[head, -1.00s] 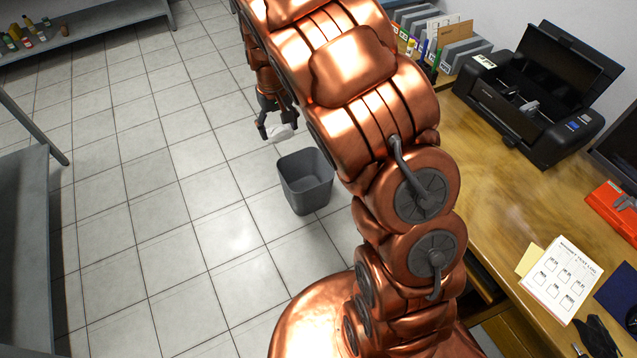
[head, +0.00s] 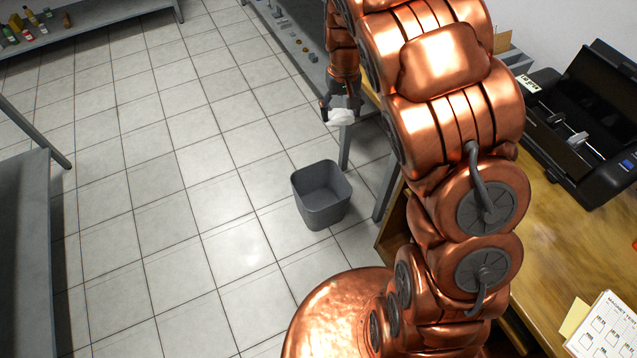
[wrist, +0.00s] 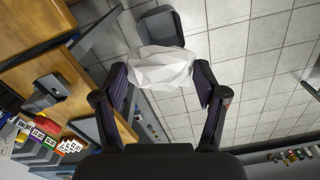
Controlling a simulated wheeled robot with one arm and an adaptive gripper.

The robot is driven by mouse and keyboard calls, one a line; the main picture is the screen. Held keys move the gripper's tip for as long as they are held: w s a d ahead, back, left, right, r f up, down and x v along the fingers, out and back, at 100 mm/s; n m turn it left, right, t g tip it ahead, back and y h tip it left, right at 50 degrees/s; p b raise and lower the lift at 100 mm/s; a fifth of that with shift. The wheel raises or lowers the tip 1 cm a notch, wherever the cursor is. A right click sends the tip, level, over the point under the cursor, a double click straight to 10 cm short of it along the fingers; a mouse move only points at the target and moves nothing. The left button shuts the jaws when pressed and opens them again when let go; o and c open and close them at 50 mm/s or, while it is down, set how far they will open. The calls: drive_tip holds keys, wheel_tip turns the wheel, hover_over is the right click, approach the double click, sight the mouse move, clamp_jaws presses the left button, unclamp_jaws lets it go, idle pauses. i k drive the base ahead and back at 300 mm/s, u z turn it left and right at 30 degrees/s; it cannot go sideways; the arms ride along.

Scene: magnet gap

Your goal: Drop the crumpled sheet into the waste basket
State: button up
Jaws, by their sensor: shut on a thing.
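The crumpled white sheet (head: 340,116) is between the fingers of my gripper (head: 341,106), up in the air. In the wrist view the sheet (wrist: 160,66) is faceted and held by both fingertips of my gripper (wrist: 161,80). The grey waste basket (head: 322,205) stands upright on the floor, and its visible inside looks empty. In the head view the basket is below the sheet and a little to its left. In the wrist view the basket (wrist: 160,22) shows beyond the sheet, partly hidden by it.
A wooden desk (head: 545,235) with a black printer (head: 590,125) stands at the right. A grey bench (head: 285,45) with small parts is behind my gripper, its leg near the basket. Grey shelving (head: 25,230) is at the left. The tiled floor (head: 180,200) between is clear.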

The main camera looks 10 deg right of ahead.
sight(321, 198)
drive_tip(key=u, duration=0.2)
drive_tip(key=i, duration=0.5)
drive_tip(key=u, duration=0.95)
